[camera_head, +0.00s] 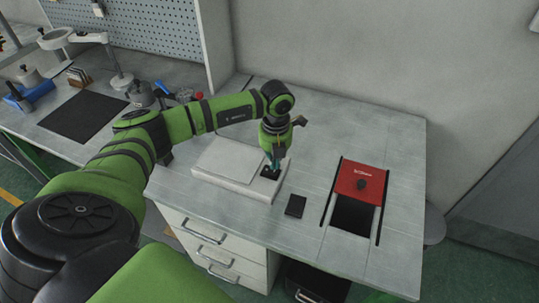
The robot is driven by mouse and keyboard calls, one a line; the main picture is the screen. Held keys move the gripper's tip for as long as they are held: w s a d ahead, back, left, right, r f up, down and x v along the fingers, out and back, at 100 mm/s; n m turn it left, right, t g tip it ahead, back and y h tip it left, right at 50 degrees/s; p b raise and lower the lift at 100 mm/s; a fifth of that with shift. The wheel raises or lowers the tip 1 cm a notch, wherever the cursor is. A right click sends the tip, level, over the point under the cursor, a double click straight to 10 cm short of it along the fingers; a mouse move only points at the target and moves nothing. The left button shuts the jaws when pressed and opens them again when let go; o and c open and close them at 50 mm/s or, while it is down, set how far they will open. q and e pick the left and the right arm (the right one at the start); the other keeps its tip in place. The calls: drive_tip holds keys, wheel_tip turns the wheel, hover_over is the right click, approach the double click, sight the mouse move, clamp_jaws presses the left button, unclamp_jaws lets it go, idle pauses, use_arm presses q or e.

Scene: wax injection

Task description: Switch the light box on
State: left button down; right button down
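The light box (216,168) is a flat white box on the grey table, with a paler panel on its top. A small black switch (270,172) sits at its right end. My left gripper (273,166) points down right over this switch, at or very near it. Its fingers are small and partly hidden by the wrist, so I cannot tell whether they are open or shut, or whether they touch the switch. I cannot tell from the panel whether the light is on. My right gripper is not in view.
A small black block (295,205) lies right of the light box. A black mat (84,116), a blue-based tool (30,92) and a magnifier lamp (85,40) are on the left bench. The table's back right is clear.

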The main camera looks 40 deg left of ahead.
sight(275, 171)
use_arm(q)
drive_tip(key=shift+f+b, duration=1.05)
drive_tip(key=shift+f, duration=0.3)
idle(0.4)
drive_tip(key=shift+s+r, duration=0.1)
drive_tip(key=shift+a+r+p, duration=0.1)
drive_tip(key=shift+r+p, duration=0.65)
drive_tip(key=shift+r, duration=0.1)
drive_tip(key=shift+r+p, duration=1.8)
drive_tip(key=shift+r, duration=0.85)
